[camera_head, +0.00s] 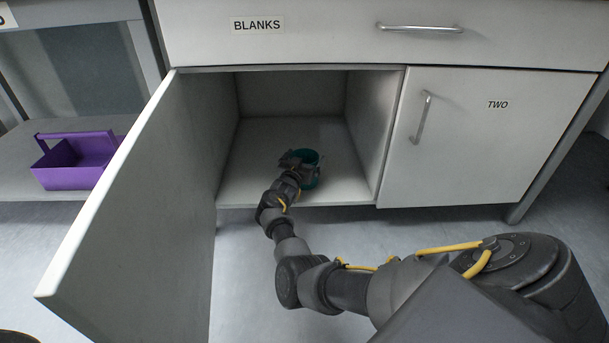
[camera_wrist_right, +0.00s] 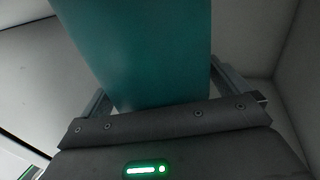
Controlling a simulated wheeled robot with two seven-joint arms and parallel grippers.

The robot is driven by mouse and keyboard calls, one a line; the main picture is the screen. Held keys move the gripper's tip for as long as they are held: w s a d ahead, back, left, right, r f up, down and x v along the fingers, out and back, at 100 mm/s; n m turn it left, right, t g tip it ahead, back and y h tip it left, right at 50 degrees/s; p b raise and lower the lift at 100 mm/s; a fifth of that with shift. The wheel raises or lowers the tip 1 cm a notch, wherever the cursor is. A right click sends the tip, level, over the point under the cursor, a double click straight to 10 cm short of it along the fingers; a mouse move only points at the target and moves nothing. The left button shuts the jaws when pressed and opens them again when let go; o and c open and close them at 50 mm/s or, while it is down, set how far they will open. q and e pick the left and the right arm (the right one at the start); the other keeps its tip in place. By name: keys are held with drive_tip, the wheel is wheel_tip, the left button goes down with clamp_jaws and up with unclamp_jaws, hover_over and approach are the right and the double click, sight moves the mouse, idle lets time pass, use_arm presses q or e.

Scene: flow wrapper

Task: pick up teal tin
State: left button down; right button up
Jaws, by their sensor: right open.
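The teal tin (camera_head: 311,173) stands inside the open cabinet compartment, near its front, partly hidden by my right gripper (camera_head: 298,160). In the right wrist view the teal tin (camera_wrist_right: 145,50) fills the upper middle, very close to the gripper body. My right gripper (camera_wrist_right: 158,95) is open, with one finger on each side of the tin. I cannot tell whether the fingers touch it. My left gripper is not in view.
The open cabinet door (camera_head: 140,190) stands to the left of my right arm. A drawer labelled BLANKS (camera_head: 330,30) is above, and a closed door labelled TWO (camera_head: 490,140) is at right. A purple caddy (camera_head: 75,175) sits on a shelf at left.

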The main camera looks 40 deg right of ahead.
drive_tip(key=shift+r, duration=0.15)
drive_tip(key=shift+c, duration=0.3)
drive_tip(key=c, duration=1.1)
drive_tip(key=shift+r, duration=0.1)
